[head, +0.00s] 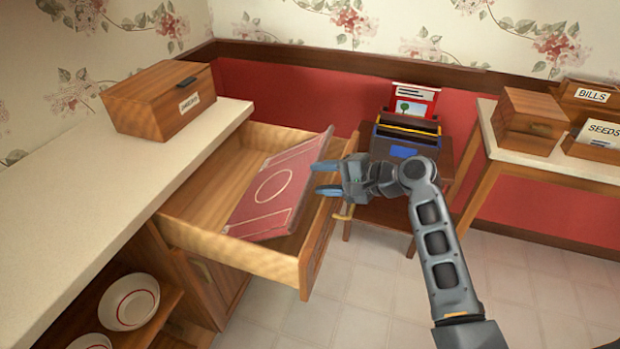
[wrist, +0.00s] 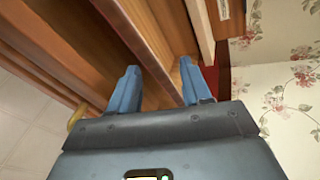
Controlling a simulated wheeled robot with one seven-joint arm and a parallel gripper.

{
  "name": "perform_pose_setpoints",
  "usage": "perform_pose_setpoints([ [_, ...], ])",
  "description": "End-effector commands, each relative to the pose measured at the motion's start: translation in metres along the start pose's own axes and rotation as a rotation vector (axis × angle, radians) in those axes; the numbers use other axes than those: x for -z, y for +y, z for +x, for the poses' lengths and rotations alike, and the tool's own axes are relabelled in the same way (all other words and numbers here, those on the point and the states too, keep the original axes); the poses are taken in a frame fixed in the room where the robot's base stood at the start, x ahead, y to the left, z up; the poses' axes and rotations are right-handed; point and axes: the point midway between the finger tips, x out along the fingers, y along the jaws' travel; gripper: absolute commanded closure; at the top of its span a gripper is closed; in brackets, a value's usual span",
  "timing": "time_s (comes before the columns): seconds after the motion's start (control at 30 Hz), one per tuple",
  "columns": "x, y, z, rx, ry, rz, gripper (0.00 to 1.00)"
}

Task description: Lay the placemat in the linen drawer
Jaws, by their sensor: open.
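The red placemat (head: 270,187), with pale lines and a circle, is in the open wooden drawer (head: 190,237). It sits tilted, with its right side raised near the drawer's front panel and its far corner up by the rim. Whether that side rests on the rim is unclear. My gripper (head: 323,178) is open and empty, just right of the placemat at the drawer's front panel. In the wrist view its two blue fingers (wrist: 158,82) are spread near wooden panels, with a brass knob (wrist: 76,118) to the left.
A wooden box (head: 160,100) stands on the left counter (head: 70,170). Bowls (head: 128,302) sit on the shelf below. Behind my gripper is a small stand with a file holder (head: 405,140). A right-hand table (head: 552,165) carries labelled boxes. Tiled floor is clear in front.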

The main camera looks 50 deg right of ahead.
Motion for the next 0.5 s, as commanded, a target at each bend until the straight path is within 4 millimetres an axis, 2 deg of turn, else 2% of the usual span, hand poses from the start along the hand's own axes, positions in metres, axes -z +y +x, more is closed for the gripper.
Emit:
perform_pose_setpoints([
  [0.2, 0.0, 0.001, -0.043, 0.0, 0.002, 0.0, 0.52],
  [0.33, 0.0, 0.0, -0.06, 0.001, 0.001, 0.0, 0.52],
  [0.5, 0.0, 0.0, -0.069, 0.0, 0.0, 0.0, 0.52],
])
